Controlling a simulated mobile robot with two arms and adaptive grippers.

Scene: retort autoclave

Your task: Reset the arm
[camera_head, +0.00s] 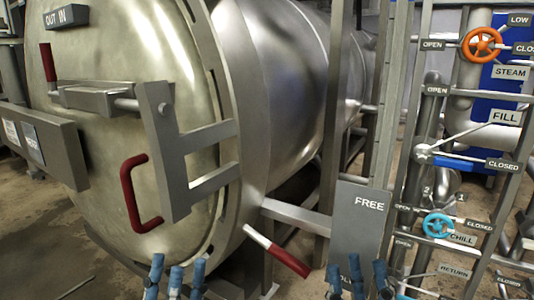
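My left gripper (177,272) shows at the bottom edge, left of centre, with blue fingers pointing up. The fingers stand apart with nothing held between them, in front of the autoclave door (120,70). My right gripper (357,272) shows at the bottom edge, right of centre, in front of the grey FREE panel (360,230). Its blue fingers also stand apart and empty. Neither gripper visibly touches anything. The palms and most of both arms are out of the frame.
The autoclave's red door handle (138,195) and a red-gripped lever (285,255) stick out nearby. At right, a pipe rack carries an orange handwheel (482,45), a blue-gripped FILL lever (452,162) and a light-blue CHILL wheel (438,225). Floor shows between the grippers.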

